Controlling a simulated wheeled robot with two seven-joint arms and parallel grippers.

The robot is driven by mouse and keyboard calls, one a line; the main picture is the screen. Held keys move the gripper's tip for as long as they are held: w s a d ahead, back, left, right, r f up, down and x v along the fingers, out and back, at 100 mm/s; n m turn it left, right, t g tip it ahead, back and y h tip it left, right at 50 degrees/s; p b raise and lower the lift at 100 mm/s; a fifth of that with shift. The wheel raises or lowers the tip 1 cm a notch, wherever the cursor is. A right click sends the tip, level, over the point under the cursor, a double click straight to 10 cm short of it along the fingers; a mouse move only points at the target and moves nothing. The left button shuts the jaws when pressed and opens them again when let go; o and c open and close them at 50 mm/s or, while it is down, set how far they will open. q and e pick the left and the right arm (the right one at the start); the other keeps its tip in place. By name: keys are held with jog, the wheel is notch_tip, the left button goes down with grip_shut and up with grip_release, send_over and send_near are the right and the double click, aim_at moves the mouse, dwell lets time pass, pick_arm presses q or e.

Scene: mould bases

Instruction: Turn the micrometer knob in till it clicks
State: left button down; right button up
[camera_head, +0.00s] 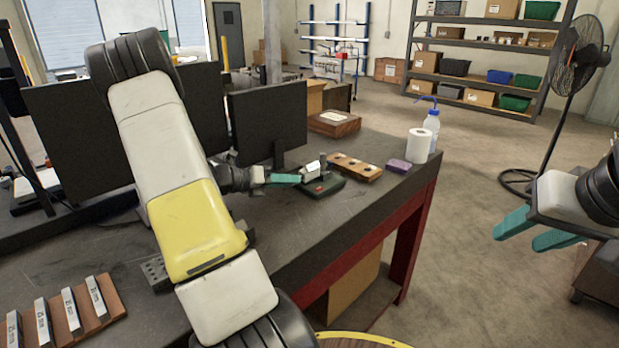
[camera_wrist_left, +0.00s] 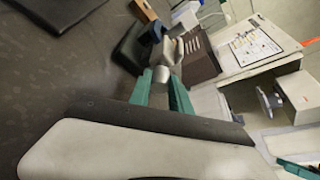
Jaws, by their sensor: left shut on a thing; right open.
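The micrometer (camera_head: 313,169) sits in a dark stand (camera_head: 325,187) with a small red mark, on the dark bench top. My left gripper (camera_head: 298,179) reaches it from the left with teal fingers. In the left wrist view, the two fingertips (camera_wrist_left: 161,78) are on either side of the silver knob (camera_wrist_left: 161,74), shut on it. The micrometer's scale and its measuring faces are too small to read or make out. My right gripper (camera_head: 527,231) is open and empty at the right, off the bench and over the floor.
A wooden block with holes (camera_head: 355,167), a purple block (camera_head: 398,166), a white roll (camera_head: 418,146) and a wash bottle (camera_head: 432,127) stand right of the stand. Monitors (camera_head: 267,120) stand behind. Labelled metal blocks (camera_head: 70,310) lie front left.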

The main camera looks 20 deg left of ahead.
pick_arm(q)
jog(key=m+y, duration=0.2)
jog(key=m, duration=0.1)
jog(key=shift+s+d+r, duration=0.1)
jog(key=shift+d, duration=0.1)
jog(key=m+t+y, duration=0.1)
jog(key=m+y, duration=0.2)
jog(key=m, duration=0.1)
jog(key=shift+d+m, duration=0.15)
jog(key=shift+m, duration=0.15)
jog(key=m+t+y, duration=0.1)
jog(key=m, duration=0.1)
jog(key=m+t+y, duration=0.1)
jog(key=shift+s+d+f+m, duration=0.1)
jog(key=shift+d+f+m, duration=0.1)
jog(key=shift+m, duration=0.2)
jog(key=m+t, duration=0.1)
jog(key=m, duration=0.1)
jog(key=m+y, duration=0.1)
jog(key=m, duration=0.1)
jog(key=shift+f+t+y, duration=0.1)
jog(key=shift+t+y, duration=0.2)
jog(key=shift+t, duration=0.1)
jog(key=c, duration=1.2)
grip_release()
